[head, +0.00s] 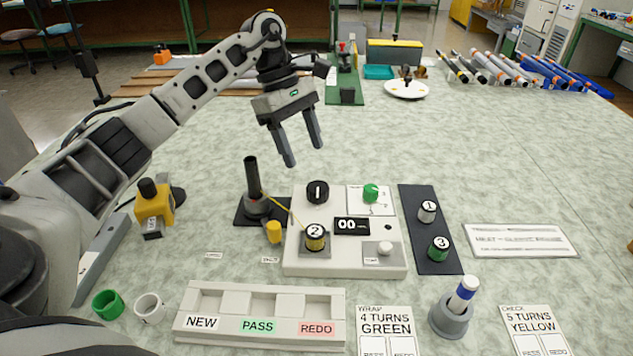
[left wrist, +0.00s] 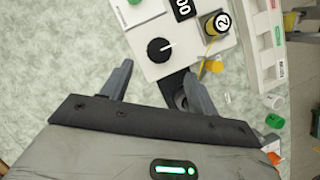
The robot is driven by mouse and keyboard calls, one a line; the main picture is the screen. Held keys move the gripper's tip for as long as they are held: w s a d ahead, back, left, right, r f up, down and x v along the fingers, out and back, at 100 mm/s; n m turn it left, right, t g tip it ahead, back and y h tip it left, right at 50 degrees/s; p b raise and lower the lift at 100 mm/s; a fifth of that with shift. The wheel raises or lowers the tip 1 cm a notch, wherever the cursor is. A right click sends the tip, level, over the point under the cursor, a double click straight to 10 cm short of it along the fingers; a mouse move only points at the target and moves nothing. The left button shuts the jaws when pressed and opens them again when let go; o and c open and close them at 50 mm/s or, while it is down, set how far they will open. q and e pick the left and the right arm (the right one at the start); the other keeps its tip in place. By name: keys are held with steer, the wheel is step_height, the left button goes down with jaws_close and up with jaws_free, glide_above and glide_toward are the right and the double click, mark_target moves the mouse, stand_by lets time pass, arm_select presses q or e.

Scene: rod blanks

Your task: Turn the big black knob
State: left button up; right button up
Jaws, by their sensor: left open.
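The big black knob (head: 317,192) sits at the back left corner of the white control panel (head: 345,268). It has a white pointer line, and it also shows in the left wrist view (left wrist: 160,50). My left gripper (head: 305,156) is open and empty, above and behind the knob in the head view, with its fingers pointing down. In the left wrist view the knob lies beyond and between the two spread fingers (left wrist: 158,85), apart from both. My right gripper is not in view.
The panel carries a green knob (head: 371,193), a "00" display (head: 351,226), a white knob (head: 385,249) and a yellow-banded piece marked 2 (head: 315,238). A black post (head: 253,180) stands left of the panel. A dark strip (head: 419,197) holds pieces 1 and 3 at right.

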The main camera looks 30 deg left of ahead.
mark_target(317, 186)
arm_select(q)
steer(key=x, duration=0.8)
steer(key=shift+w+d+f, duration=0.1)
steer(key=shift+f, duration=0.1)
steer(key=c, duration=1)
